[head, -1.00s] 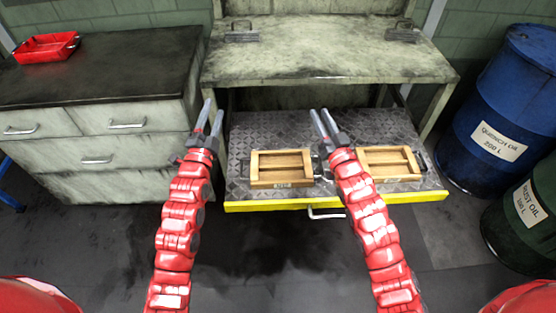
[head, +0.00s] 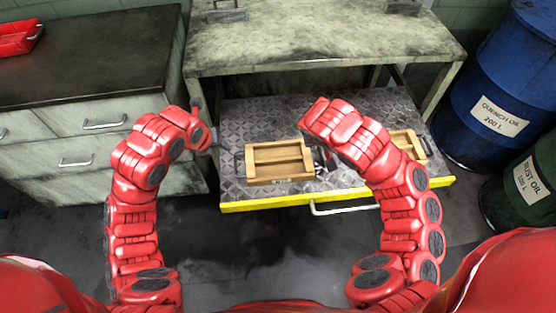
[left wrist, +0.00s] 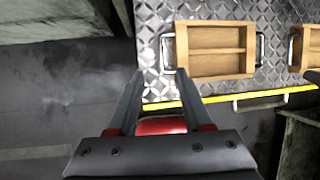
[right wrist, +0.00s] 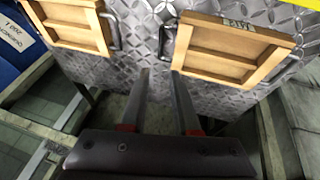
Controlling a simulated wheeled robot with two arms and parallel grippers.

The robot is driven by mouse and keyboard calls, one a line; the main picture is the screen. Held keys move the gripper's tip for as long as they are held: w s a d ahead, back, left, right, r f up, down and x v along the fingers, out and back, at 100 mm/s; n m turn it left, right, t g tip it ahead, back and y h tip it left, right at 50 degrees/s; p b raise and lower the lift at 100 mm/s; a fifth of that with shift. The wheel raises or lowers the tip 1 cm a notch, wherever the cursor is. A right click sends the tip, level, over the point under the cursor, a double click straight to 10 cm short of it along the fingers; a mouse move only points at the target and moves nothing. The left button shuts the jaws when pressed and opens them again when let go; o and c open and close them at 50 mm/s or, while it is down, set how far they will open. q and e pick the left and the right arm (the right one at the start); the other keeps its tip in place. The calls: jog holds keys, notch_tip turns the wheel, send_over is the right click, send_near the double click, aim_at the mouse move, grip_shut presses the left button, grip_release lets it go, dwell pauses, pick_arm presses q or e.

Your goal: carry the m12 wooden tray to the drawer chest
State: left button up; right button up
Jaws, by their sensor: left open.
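Two wooden trays, each with two compartments and metal end handles, sit on a diamond-plate surface; the nearer-centre tray (head: 280,176) has a front label too small to read surely. The other tray (head: 405,142) is partly behind my right arm. My left gripper (left wrist: 158,75) is open and empty, just short of the centre tray's left handle (left wrist: 167,50). My right gripper (right wrist: 160,72) is open and empty, pointing toward that tray's other handle (right wrist: 163,40); in the head view my arm mostly hides it. The drawer chest (head: 80,135), grey with a black top, stands at left.
A red bin (head: 18,38) sits on the chest's far left. The plate has a yellow front edge (head: 300,198) and a pull handle (head: 343,210). A worn bench (head: 320,48) overhangs behind. Blue (head: 495,105) and green (head: 525,190) drums stand at right. The chest top is mostly clear.

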pick_arm(q)
jog(key=shift+w+f, duration=0.1)
pick_arm(e)
jog(key=shift+f, duration=0.1)
pick_arm(q)
send_near(235, 159)
jog(key=x, duration=0.9)
jog(key=shift+w, duration=0.1)
pick_arm(e)
send_near(320, 155)
jog(key=x, duration=0.9)
jog(key=shift+d, duration=0.1)
pick_arm(q)
jog(key=c, duration=0.4)
pick_arm(e)
jog(key=c, duration=0.4)
pick_arm(q)
grip_shut()
pick_arm(e)
grip_shut()
